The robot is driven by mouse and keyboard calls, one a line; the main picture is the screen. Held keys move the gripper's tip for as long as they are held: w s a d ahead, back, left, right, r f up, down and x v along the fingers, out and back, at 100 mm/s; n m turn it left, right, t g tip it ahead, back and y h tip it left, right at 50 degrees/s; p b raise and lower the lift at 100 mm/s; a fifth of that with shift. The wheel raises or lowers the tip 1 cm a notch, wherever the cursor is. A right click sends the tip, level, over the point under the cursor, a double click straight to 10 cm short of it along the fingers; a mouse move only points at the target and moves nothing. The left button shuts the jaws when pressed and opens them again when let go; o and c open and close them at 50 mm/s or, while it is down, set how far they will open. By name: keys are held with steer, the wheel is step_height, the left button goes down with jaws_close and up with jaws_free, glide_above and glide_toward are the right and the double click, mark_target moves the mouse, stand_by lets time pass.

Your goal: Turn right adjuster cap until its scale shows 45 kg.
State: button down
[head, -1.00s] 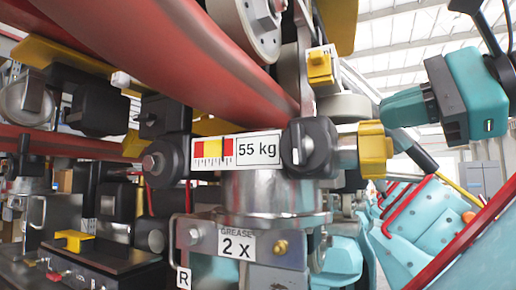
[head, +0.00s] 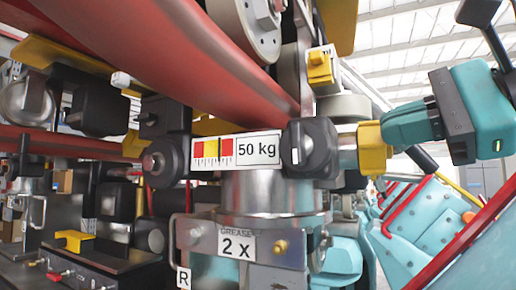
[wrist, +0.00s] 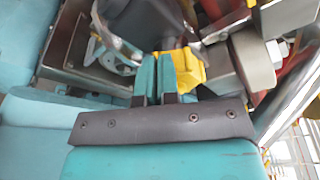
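The right adjuster cap (head: 373,147) is yellow and sits at the right end of a metal shaft beside a black knob-like housing (head: 313,147). The scale label (head: 257,150) left of the housing reads 50 kg, next to a red and yellow striped scale strip (head: 213,152). My teal gripper (head: 388,130) reaches in from the right, its fingertips at the cap's outer side. In the wrist view its fingers (wrist: 160,75) are close together, with the yellow cap (wrist: 193,66) at and behind their tips. They appear shut on the cap; the exact contact is partly hidden.
A second yellow cap (head: 319,66) sits above. A thick red rail (head: 160,50) crosses over the label. A metal cylinder with a GREASE 2 X plate (head: 237,244) is below.

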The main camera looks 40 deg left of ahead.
steer(key=shift+s+a+f, duration=0.1)
steer(key=shift+s, duration=0.05)
steer(key=d, duration=0.3)
steer(key=w+d, duration=0.1)
steer(key=d, duration=0.1)
steer(key=shift+d+r, duration=0.2)
steer(key=shift+d, duration=0.15)
stand_by(0.6)
